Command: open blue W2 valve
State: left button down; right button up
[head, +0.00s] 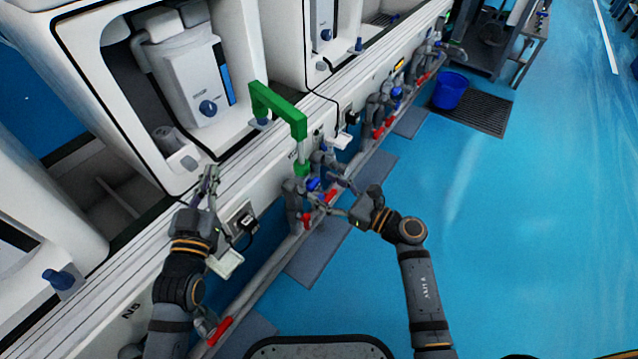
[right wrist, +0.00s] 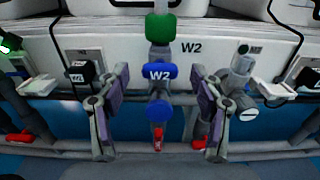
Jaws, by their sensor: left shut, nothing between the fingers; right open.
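The blue W2 valve handle (right wrist: 159,71) sits in the middle of the right wrist view, a short bar lying crosswise and marked W2. It is small in the head view (head: 313,184), below the green pipe. My right gripper (head: 328,196) is open, its fingers standing apart to the left and right of the handle in the wrist view. I see no clear contact with the handle. A rounded blue part (right wrist: 159,112) is below the handle. My left gripper (head: 209,178) is shut and empty, in front of the white panel at left.
A green pipe (head: 278,104) rises above the valve. Red handles (head: 330,194) line the lower pipe. Grey fittings (right wrist: 240,75) stand close to the right finger in the wrist view. A blue bucket (head: 450,90) stands far off. The blue floor at right is clear.

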pick_arm(q)
jog(key=shift+r, duration=0.35)
pick_arm(e)
jog(key=shift+x, duration=1.05)
jog(key=c, duration=1.1)
jog(key=shift+c, duration=0.2)
pick_arm(q)
jog(key=shift+f, duration=0.1)
pick_arm(e)
jog(key=shift+n, duration=0.3)
pick_arm(q)
jog(key=shift+f, duration=0.15)
notch_tip(320, 180, down, 2)
jog(key=shift+s+f+g, duration=0.1)
jog(key=shift+g, duration=0.4)
pick_arm(e)
jog(key=n, duration=0.2)
jog(key=shift+s+n, duration=0.1)
jog(key=shift+n, duration=0.2)
pick_arm(q)
jog(key=shift+f, duration=0.35)
pick_arm(e)
jog(key=shift+a+f+n, duration=0.1)
jog(key=shift+n, duration=1.7)
jog(key=shift+s, duration=0.1)
